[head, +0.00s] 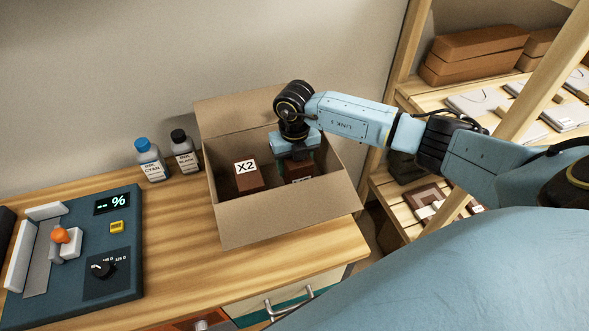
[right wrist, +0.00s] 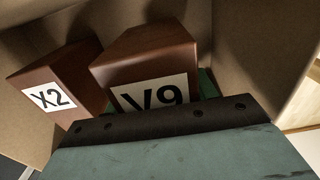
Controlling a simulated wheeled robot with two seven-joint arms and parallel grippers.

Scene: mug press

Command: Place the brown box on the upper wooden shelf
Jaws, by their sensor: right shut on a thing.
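An open cardboard box (head: 285,222) stands on the wooden bench. Inside it are two brown boxes, one labelled X2 (head: 247,180) and one labelled V9 (right wrist: 155,55), mostly hidden in the head view (head: 300,180). My right gripper (head: 297,160) reaches down into the carton from above and is shut on the V9 box. In the right wrist view the X2 box (right wrist: 62,82) sits to the left of V9. The upper wooden shelf (head: 412,92) is at the right, with several brown boxes (head: 475,52) and pale flat items on it. My left gripper is not in view.
A blue-capped bottle (head: 150,160) and a black-capped bottle (head: 184,152) stand left of the carton. A blue device with a % display (head: 75,250) lies on the bench (head: 180,235). A slanted wooden post (head: 545,70) stands before the shelves. A lower shelf (head: 395,205) holds frames.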

